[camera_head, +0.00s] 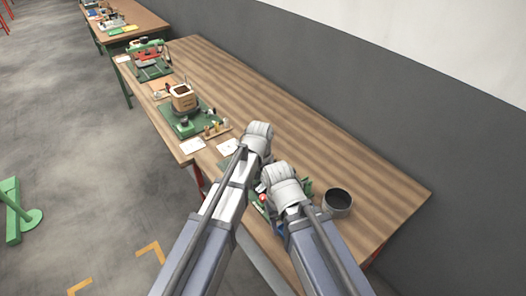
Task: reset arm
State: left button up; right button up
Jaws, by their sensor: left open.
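My left arm reaches up from the bottom centre over the wooden workbench, with its rounded light-grey joint near the bench's middle. My left gripper (241,152) is by this joint and is open; its fingers are small and partly hidden, and I see nothing held in it. My right arm lies beside it on the right, its rounded joint over the near part of the bench. My right gripper is hidden behind the arm links.
The wooden workbench (325,150) holds a boxy coil on a green base (183,100), another green fixture (150,62), white cards and a dark round cup (337,202). Small coloured parts are partly hidden under my right arm. The bench's right side is clear. A grey wall runs behind.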

pick_arm(q)
jog(key=s+a+m+y, duration=0.1)
jog(key=s+a+m, duration=0.2)
jog(key=s, duration=1.3)
jog(key=shift+a+r+p, duration=0.2)
jog(key=shift+a+p, duration=0.25)
jog(key=shift+a, duration=0.75)
jog(key=shift+w, duration=0.15)
